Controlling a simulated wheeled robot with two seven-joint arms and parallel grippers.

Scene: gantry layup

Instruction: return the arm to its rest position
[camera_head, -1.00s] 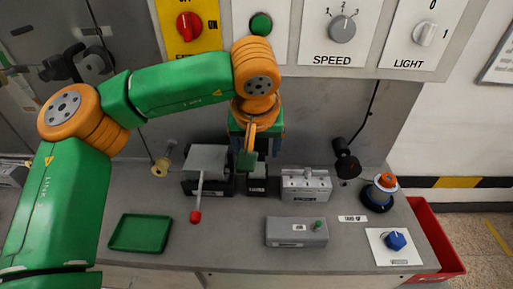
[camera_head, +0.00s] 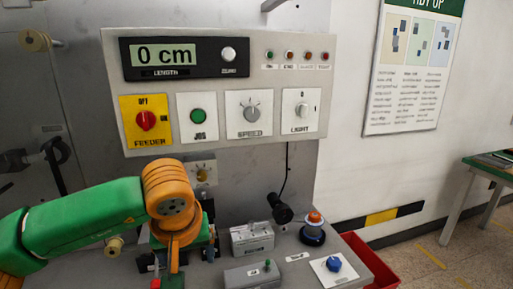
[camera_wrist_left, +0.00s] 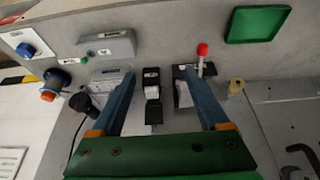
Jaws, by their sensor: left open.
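My left arm, green with orange joints, comes in from the left in the head view. Its gripper (camera_head: 172,262) hangs down over the bench, partly hidden behind its own wrist joint. In the left wrist view the two blue fingers of the left gripper (camera_wrist_left: 160,78) stand wide apart with nothing held between them. A small black-and-white device (camera_wrist_left: 152,90) on the bench shows in the gap, below the fingers. My right gripper is in neither view.
The control panel (camera_head: 224,75) is on the wall behind the arm. A grey block (camera_head: 252,238), a grey button box (camera_head: 251,275), an orange-topped beacon (camera_head: 313,230) and a blue knob (camera_head: 333,264) are on the bench. A green tray (camera_wrist_left: 257,24) and red-tipped lever (camera_wrist_left: 203,50) show in the wrist view.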

